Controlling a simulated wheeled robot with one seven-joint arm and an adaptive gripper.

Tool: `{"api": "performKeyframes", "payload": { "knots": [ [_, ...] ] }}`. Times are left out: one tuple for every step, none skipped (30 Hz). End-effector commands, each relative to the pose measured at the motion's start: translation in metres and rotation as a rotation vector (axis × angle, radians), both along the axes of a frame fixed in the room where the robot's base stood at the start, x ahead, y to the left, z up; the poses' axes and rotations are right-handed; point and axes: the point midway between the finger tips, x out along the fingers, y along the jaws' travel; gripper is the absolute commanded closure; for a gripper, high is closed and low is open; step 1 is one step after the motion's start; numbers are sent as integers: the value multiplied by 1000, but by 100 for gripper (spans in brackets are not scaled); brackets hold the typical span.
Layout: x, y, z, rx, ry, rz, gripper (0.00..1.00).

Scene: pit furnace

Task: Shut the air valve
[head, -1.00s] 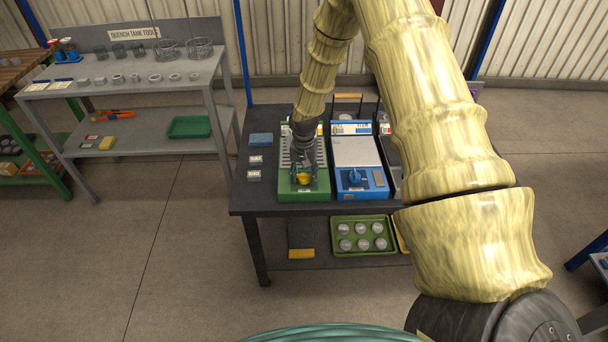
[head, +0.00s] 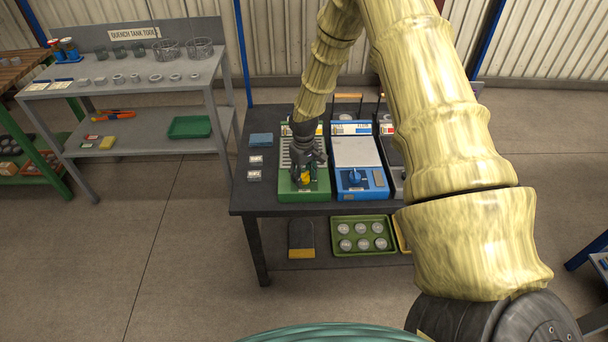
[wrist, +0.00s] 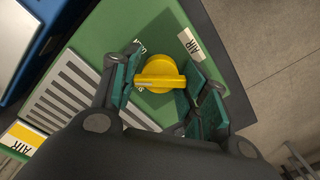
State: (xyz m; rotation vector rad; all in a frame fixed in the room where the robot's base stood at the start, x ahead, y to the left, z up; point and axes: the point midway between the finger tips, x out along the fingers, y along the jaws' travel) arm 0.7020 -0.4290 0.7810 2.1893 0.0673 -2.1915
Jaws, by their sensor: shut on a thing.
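The air valve is a yellow round knob with a raised bar handle, on the front of a green panel marked AIR (head: 286,192). In the wrist view the yellow knob (wrist: 160,76) sits between the green-padded fingers of my gripper (wrist: 160,88), and the bar runs across from finger to finger. My gripper (head: 305,178) is over the knob in the head view, shut on its handle. A white AIR label (wrist: 190,45) lies beside the knob.
Right of the green panel is a blue panel with a blue knob (head: 354,179), and further right another panel, partly behind my arm. A green tray (head: 362,222) sits on the shelf below.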

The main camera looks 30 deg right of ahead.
Motion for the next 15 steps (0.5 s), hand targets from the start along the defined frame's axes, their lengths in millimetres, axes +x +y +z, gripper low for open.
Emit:
{"api": "performKeyframes", "payload": {
  "knots": [
    [0,-2,0,-1,0,43,79],
    [0,-2,0,-1,0,70,79],
    [0,-2,0,-1,0,108,79],
    [0,-2,1,-1,0,137,79],
    [0,-2,1,-1,0,166,79],
    [0,-2,1,0,0,203,79],
    [0,-2,1,0,0,232,79],
    [0,-2,1,0,0,259,79],
    [0,-2,1,-1,0,296,79],
    [0,-1,1,-1,0,323,79],
    [0,-1,1,-1,0,350,79],
    [0,-1,1,-1,0,384,79],
    [0,-1,1,-1,0,408,79],
    [0,-1,1,-1,0,433,79],
    [0,-2,1,-1,0,464,79]
  ]
}}
